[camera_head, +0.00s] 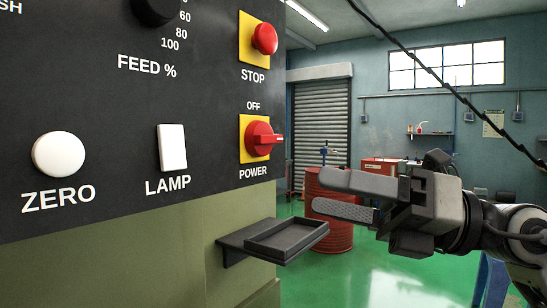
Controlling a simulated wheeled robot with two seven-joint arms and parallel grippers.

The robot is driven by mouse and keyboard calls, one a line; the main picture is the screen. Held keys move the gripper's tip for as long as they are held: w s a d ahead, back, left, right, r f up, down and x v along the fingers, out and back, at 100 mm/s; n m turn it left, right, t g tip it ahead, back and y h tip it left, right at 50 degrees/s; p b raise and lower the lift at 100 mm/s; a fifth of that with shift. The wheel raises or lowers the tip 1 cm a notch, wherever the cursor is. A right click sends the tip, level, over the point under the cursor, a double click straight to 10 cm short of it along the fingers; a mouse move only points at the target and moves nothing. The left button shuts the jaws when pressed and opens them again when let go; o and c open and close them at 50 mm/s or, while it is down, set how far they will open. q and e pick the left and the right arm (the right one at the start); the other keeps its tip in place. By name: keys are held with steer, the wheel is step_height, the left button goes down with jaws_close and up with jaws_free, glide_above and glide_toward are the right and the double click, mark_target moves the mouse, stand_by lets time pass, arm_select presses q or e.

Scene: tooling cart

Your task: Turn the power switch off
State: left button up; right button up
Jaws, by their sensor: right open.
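The red rotary power switch (262,138) sits on a yellow plate (247,150) on the dark control panel, between the labels OFF above and POWER below. Its handle points sideways to the right, away from the OFF label. My right gripper (328,195) is to the right of the switch and a little lower, apart from it. Its two fingers point left toward the machine, with a gap between them and nothing held. My left gripper is not in view.
The panel also bears a red STOP button (264,39), a white LAMP rocker (172,147), a white ZERO button (59,155) and a FEED knob (155,10). A small dark tray (287,240) juts out below the switch. A red drum (333,238) stands on the green floor behind.

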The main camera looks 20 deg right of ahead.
steer(key=s+d+r+n+t+h, duration=0.2)
steer(key=s+d+r+t+h, duration=0.1)
steer(key=d+r+t+h, duration=0.25)
steer(key=h+p, duration=0.1)
steer(key=p, duration=0.4)
glide_toward(273, 141)
steer(key=w+a+r, duration=0.1)
steer(key=shift+g, duration=0.35)
steer(key=p+x, duration=0.1)
steer(key=x, duration=0.6)
steer(key=shift+w+f+p, duration=0.1)
steer(key=shift+w+p, duration=0.2)
steer(key=shift+p, duration=0.1)
steer(key=shift+w+a+f, duration=0.1)
steer(key=shift+w+a, duration=0.2)
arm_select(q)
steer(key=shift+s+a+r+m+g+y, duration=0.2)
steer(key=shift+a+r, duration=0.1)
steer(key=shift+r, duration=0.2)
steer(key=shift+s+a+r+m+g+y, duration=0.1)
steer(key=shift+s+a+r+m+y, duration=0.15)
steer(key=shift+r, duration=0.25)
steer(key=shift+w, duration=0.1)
arm_select(e)
steer(key=c, duration=1)
